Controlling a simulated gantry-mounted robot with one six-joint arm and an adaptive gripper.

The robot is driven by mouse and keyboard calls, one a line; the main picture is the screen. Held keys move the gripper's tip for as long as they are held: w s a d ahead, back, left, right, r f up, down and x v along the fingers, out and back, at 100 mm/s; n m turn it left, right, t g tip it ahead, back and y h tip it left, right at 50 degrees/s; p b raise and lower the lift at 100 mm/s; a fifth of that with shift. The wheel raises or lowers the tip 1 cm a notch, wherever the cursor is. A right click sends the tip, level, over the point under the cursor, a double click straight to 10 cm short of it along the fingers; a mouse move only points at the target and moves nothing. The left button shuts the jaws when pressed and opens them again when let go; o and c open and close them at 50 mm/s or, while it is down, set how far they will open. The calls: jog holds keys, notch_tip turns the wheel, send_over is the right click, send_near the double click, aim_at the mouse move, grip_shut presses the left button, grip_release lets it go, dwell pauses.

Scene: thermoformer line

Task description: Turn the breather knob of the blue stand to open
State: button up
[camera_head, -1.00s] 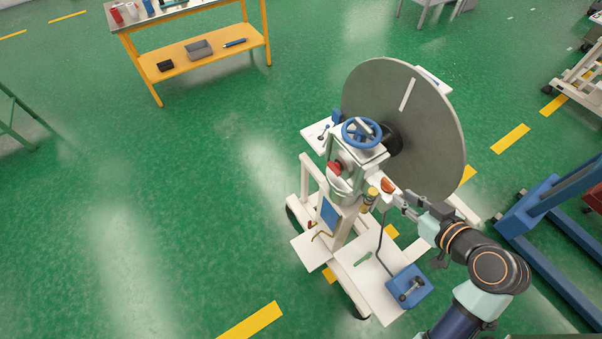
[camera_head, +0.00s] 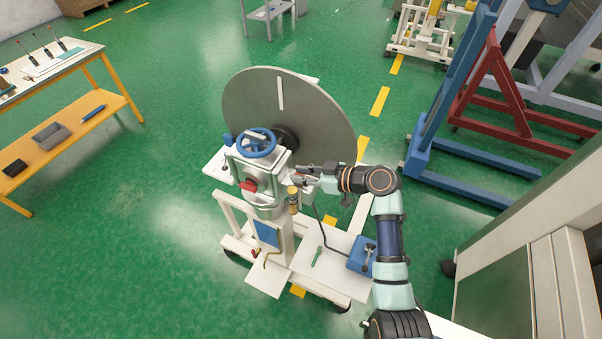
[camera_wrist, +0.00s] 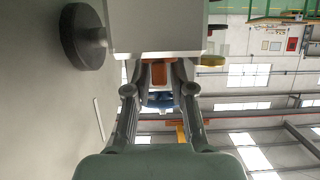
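A pale wheeled stand (camera_head: 279,228) with a blue handwheel (camera_head: 257,142), a large grey disc and a blue plate is in the middle of the head view. No wholly blue stand with a knob shows. My gripper (camera_head: 305,173) is at the right side of the stand's head. In the wrist view, an orange knob-like piece (camera_wrist: 159,73) lies between my fingertips (camera_wrist: 160,85), under a pale block. The fingers flank it closely; whether they touch it is unclear. The arm hides this piece in the head view. Its turned position cannot be read.
The grey disc (camera_head: 310,118) stands close behind my gripper. A red knob (camera_head: 249,185) and a brass fitting (camera_head: 293,193) are nearby. A blue box (camera_head: 361,256) with a cable rests on the stand's lower shelf.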

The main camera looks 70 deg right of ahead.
grip_shut()
